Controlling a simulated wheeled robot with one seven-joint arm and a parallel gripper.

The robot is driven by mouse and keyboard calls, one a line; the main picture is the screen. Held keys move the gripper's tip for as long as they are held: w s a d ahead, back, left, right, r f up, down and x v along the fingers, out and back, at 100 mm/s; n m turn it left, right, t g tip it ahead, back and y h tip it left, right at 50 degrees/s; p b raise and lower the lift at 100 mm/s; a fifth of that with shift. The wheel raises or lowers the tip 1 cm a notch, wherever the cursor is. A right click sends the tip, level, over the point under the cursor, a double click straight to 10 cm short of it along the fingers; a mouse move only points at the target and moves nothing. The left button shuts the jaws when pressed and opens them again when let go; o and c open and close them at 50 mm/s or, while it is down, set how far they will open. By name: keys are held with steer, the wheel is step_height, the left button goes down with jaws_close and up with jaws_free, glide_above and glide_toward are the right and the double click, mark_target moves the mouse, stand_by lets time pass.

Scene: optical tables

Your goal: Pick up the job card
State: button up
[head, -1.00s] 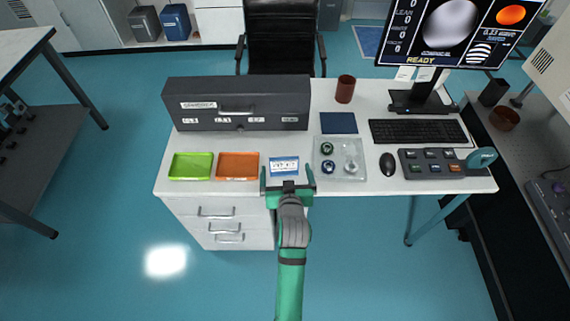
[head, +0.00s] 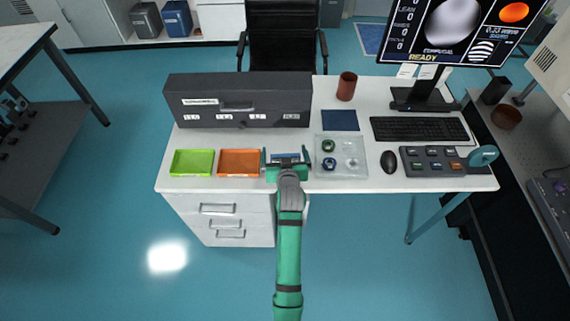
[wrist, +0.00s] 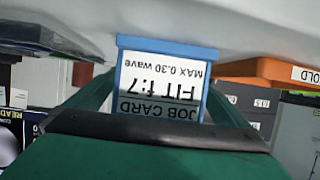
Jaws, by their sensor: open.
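The job card (head: 287,156) is a white card with a blue frame, near the front edge of the white desk, right of the orange tray. In the wrist view the card (wrist: 163,84) shows large and upside down, reading "JOB CARD", "FIT f:7" and "MAX 0.30 wave". My green gripper (head: 286,153) is open, with one finger on each side of the card. In the wrist view gaps seem to show beside the card, but I cannot tell whether either finger touches it. My gripper body hides the card's near part in the head view.
A green tray (head: 192,163) and an orange tray (head: 239,163) lie to the left. A clear tray with small round parts (head: 329,164) sits close on the right. A dark grey case (head: 238,101) stands behind. A mouse (head: 388,161) and keyboard (head: 419,130) are farther right.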

steer(key=shift+d, duration=0.35)
steer(key=shift+s, duration=0.1)
steer(key=c, duration=0.3)
steer(key=shift+a, duration=0.55)
steer(key=c, duration=0.8)
steer(key=shift+d, duration=0.2)
